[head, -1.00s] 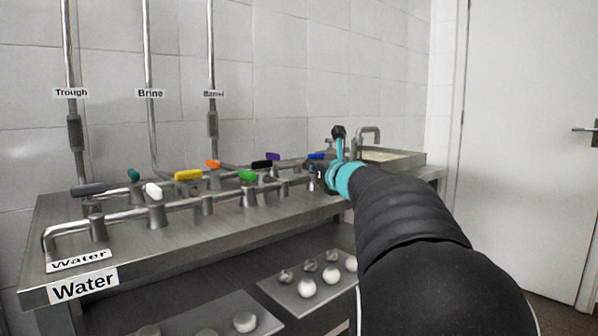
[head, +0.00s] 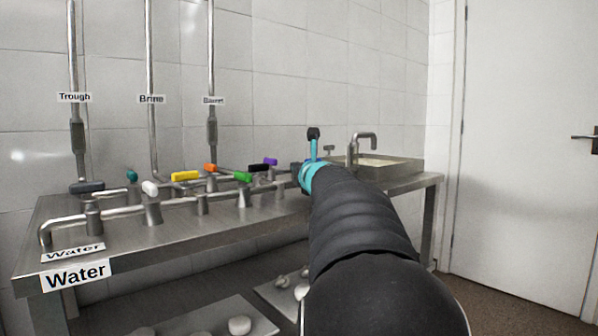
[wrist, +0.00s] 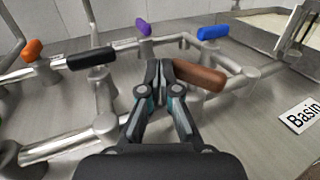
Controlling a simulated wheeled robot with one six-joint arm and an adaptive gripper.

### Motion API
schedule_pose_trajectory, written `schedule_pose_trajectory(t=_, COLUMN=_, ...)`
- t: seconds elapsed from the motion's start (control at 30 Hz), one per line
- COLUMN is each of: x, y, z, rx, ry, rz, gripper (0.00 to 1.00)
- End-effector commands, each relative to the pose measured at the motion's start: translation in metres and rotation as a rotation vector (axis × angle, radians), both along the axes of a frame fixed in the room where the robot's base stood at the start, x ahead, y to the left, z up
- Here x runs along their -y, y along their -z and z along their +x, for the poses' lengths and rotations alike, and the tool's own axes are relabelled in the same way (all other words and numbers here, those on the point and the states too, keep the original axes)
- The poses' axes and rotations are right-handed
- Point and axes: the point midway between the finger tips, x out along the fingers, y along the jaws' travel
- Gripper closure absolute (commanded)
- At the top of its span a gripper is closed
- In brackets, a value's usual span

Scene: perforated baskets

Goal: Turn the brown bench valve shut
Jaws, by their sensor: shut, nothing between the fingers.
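The brown valve handle (wrist: 199,75) shows in the wrist view, right of centre, on a metal pipe fitting. It lies slanting, its left end close to my fingertips. My gripper (wrist: 158,66) is shut and empty, its tips just left of the brown handle; I cannot tell whether they touch it. In the head view the brown valve is hidden behind my arm, and my gripper's fingers are hidden too.
Close by in the wrist view are black (wrist: 90,58), purple (wrist: 144,29), blue (wrist: 213,33) and orange (wrist: 32,49) handles on connected pipes. A "Basin" label (wrist: 301,115) lies at right. A sink (head: 388,169) stands at the bench's far end.

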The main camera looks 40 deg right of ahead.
Motion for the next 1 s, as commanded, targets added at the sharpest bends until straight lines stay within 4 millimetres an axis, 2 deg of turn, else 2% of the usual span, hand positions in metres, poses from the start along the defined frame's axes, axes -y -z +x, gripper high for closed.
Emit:
schedule_pose_trajectory(t=0.5, x=0.001, y=0.000, z=0.016, rx=0.000, ry=-0.002, rz=-0.001, gripper=1.00)
schedule_pose_trajectory(t=1.0, x=0.002, y=0.000, z=0.017, rx=0.000, ry=-0.001, rz=0.000, gripper=1.00)
